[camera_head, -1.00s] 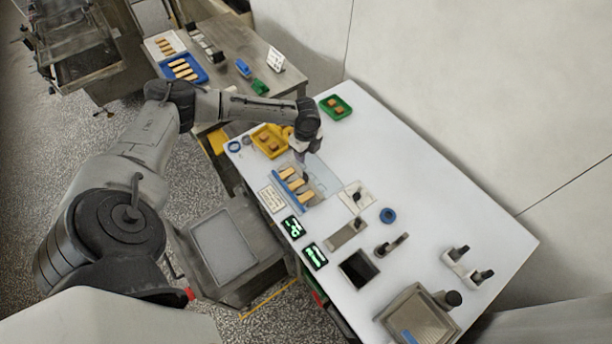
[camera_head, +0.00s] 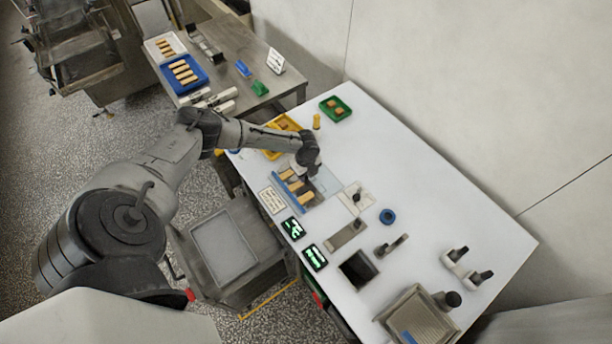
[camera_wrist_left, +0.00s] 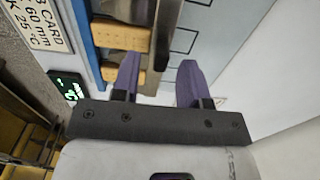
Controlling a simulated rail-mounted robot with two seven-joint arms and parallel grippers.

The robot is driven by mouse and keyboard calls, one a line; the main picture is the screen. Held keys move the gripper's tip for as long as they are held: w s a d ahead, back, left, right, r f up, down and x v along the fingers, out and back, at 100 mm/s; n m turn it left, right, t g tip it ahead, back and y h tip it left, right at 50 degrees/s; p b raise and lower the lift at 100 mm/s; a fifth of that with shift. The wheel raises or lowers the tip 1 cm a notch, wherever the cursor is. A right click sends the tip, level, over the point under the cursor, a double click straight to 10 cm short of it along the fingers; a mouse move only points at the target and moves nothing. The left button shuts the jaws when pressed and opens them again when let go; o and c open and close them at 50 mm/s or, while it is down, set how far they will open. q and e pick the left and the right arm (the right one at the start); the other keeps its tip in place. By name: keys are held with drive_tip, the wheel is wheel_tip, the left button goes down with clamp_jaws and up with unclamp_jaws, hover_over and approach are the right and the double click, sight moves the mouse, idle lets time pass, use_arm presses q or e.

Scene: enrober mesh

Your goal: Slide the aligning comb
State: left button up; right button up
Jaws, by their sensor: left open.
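A pale board (camera_head: 325,179) on the white table carries several tan bars (camera_head: 291,187), with a blue strip (camera_head: 280,193) along their left ends. My left gripper (camera_head: 310,178) is low over the bars' right ends, and its fingertips are hard to see there. In the left wrist view my left gripper (camera_wrist_left: 158,70) has its two purple fingers spread apart. A dark upright piece (camera_wrist_left: 167,32) stands ahead, between the finger lines; I cannot tell whether it is the aligning comb's handle. Tan bars (camera_wrist_left: 122,37) and the blue strip (camera_wrist_left: 86,45) lie left of it. My right gripper is not in view.
A printed card (camera_head: 272,199) and two green-lit displays (camera_head: 292,228) line the near edge. A yellow tray (camera_head: 270,153) and a green tray (camera_head: 336,108) stand farther back. A white plate with a knob (camera_head: 356,197) and a blue ring (camera_head: 387,216) are to the right.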

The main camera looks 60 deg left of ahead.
use_arm(q)
drive_tip(key=shift+f, duration=0.9)
clamp_jaws()
